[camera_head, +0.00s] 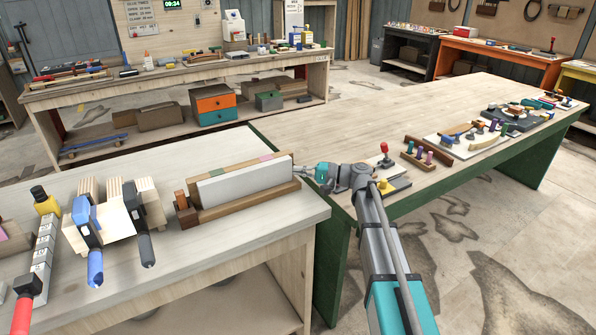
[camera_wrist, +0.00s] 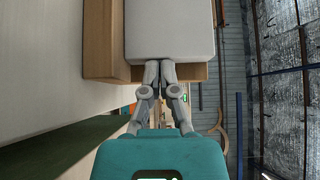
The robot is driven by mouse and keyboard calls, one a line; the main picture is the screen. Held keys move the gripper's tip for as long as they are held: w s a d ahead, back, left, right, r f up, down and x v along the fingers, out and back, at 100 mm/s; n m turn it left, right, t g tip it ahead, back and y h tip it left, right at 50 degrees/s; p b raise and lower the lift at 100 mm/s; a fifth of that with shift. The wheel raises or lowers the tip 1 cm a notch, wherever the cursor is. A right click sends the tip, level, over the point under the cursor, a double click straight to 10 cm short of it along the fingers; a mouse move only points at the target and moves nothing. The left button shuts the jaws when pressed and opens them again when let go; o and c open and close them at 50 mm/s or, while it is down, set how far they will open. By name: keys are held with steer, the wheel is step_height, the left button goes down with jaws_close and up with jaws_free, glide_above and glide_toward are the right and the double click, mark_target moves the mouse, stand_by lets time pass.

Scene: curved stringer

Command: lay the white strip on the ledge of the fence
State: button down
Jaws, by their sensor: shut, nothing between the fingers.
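The white strip (camera_head: 245,184) stands on edge along the brown wooden fence (camera_head: 203,214), between its tall back board and its low front ledge edge. In the wrist view the strip's near end (camera_wrist: 170,30) fills the top middle, with the fence's wood (camera_wrist: 103,45) beside it. My gripper (camera_head: 318,173) is at the right end of the fence, its fingers shut and empty. In the wrist view the closed fingertips (camera_wrist: 160,65) are right at the strip's end; I cannot tell whether they touch it.
The fence stands on a pale bench (camera_head: 120,270). Clamps with wooden blocks, one with a blue handle (camera_head: 95,265), stand to the left. A green-sided bench (camera_head: 340,120) lies to the right, with a red-knobbed tool (camera_head: 384,150) and a wooden peg rack (camera_head: 418,160) near my arm.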

steer(key=shift+s+a, duration=0.35)
steer(key=shift+a, duration=0.05)
steer(key=shift+w+d, duration=0.55)
steer(key=d, duration=1.2)
steer(key=shift+w, duration=0.15)
